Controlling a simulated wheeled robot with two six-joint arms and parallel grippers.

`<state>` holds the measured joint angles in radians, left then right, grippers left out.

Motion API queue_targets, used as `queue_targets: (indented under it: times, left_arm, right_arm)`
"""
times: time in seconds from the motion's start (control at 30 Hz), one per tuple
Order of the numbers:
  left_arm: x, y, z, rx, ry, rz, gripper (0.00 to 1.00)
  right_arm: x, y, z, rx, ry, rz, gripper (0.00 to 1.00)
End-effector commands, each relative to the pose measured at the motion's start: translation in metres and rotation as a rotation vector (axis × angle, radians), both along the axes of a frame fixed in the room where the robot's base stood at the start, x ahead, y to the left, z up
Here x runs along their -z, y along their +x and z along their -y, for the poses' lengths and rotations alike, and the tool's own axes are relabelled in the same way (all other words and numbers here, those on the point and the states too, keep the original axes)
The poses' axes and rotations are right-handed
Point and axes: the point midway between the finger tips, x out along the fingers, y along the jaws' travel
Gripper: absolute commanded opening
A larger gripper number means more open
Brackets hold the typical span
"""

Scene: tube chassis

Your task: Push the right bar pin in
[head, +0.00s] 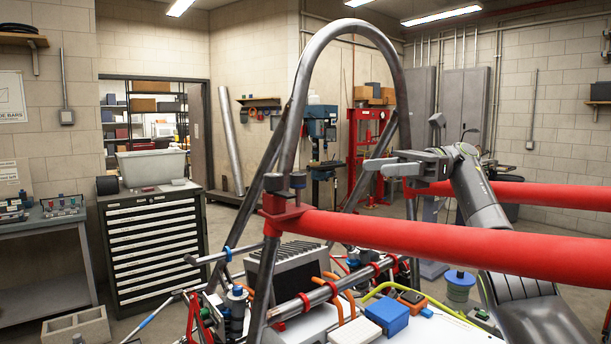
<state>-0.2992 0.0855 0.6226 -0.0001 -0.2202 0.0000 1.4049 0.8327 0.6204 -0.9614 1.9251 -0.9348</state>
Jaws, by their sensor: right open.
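Two red bars extend in from the right edge. The near bar (450,244) ends on the left at a red bracket by the left leg of a bent grey tube hoop (300,95). My right gripper (373,167) is open and empty, pointing left, by the hoop's right leg and above the near bar. My left gripper is out of view.
Below the bars is a crowded chassis with a finned grey block (287,268), a blue box (387,316), coloured hoses and thin tubes. A drawer cabinet (153,240) stands at the left. The space inside the hoop's upper arch is open.

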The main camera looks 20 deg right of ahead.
Motion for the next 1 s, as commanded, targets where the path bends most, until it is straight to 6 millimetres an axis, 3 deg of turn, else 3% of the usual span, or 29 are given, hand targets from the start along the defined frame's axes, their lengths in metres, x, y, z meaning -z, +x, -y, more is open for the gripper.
queue_targets:
  times: [0.33,0.8,1.0]
  left_arm:
    - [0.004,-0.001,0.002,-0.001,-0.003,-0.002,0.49]
    - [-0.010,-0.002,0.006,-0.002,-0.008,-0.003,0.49]
    - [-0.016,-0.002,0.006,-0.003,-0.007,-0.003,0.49]
  right_arm:
    - [0.002,-0.003,-0.043,-0.004,0.002,0.001,0.46]
    - [-0.001,-0.006,-0.125,-0.006,0.003,0.001,0.46]
    - [0.000,-0.006,-0.150,-0.004,0.003,0.000,0.46]
